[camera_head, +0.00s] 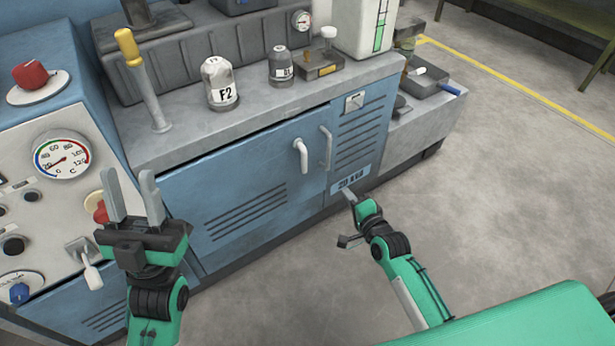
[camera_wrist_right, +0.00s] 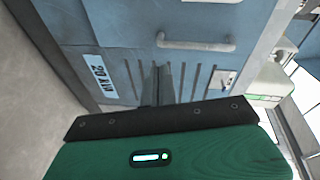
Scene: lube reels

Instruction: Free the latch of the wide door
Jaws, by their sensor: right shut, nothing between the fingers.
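The wide blue door (camera_head: 245,185) is the left one on the cabinet front, with slanted louvres and a white handle (camera_head: 301,157) near its right edge. A small square latch plate (camera_head: 354,102) sits high on the narrower louvred panel to its right; it also shows in the right wrist view (camera_wrist_right: 222,83). I cannot tell which fitting latches the wide door. My right gripper (camera_head: 349,195) is shut and empty, low in front of the narrow panel near its label; its fingers (camera_wrist_right: 163,85) appear before the louvres. My left gripper (camera_head: 130,178) is open and empty at the left.
The narrow panel carries a grey bar handle (camera_head: 326,148) and a label (camera_head: 350,179). Bottles (camera_head: 219,84) and a yellow-topped lever (camera_head: 144,80) stand on the worktop (camera_head: 190,140). A gauge console (camera_head: 60,160) is at left. Floor at right is clear.

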